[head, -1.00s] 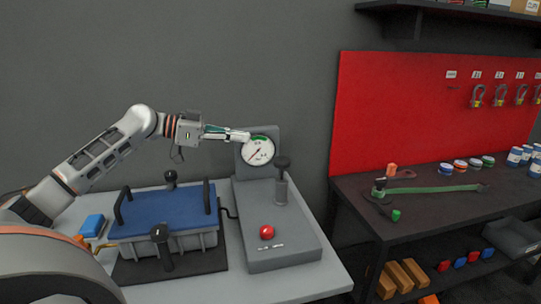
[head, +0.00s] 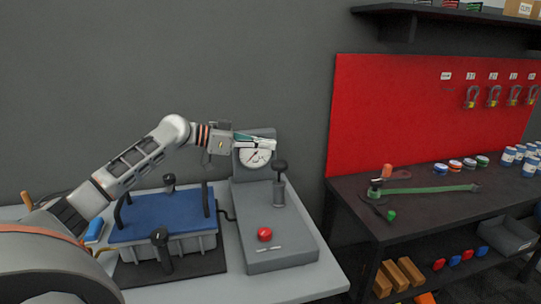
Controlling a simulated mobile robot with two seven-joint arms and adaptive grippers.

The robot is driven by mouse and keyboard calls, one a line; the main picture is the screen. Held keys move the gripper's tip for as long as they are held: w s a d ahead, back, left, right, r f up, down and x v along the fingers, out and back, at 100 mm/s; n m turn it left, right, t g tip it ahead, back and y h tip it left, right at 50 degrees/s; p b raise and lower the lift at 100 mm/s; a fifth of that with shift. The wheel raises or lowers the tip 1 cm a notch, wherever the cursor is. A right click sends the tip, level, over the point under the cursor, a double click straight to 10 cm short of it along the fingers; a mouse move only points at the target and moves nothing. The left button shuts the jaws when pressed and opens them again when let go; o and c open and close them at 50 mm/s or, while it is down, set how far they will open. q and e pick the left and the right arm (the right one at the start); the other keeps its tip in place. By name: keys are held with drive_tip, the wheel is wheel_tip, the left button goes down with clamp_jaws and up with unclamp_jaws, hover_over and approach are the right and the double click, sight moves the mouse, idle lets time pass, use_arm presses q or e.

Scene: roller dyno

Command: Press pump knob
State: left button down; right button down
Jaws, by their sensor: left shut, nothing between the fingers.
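The pump knob (head: 280,165) is a dark round knob on a grey upright cylinder (head: 279,190), on a grey console (head: 285,238). A round white gauge (head: 256,158) stands on a panel behind it. My left gripper (head: 275,144) is shut and empty. In the picture it is just above and slightly left of the knob, in front of the gauge's upper part. It appears apart from the knob. A red button (head: 264,234) sits on the console's front part. My right gripper is not in view.
A blue-topped box (head: 160,214) with black handles stands left of the console. A dark bench (head: 400,205) to the right holds a green wrench-like tool (head: 430,189) and several small cans. A red board (head: 430,110) stands behind it.

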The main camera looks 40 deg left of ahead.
use_arm(q)
drive_tip(key=f, duration=0.1)
drive_tip(key=w+d+f, duration=0.1)
drive_tip(key=shift+f, duration=1.2)
wheel_tip(320, 180, down, 5)
drive_tip(key=b, duration=0.3)
drive_tip(key=shift+f+b, duration=0.3)
drive_tip(key=shift+b, duration=0.15)
drive_tip(key=shift+r, duration=0.1)
wheel_tip(320, 180, up, 10)
drive_tip(key=shift+r, duration=0.25)
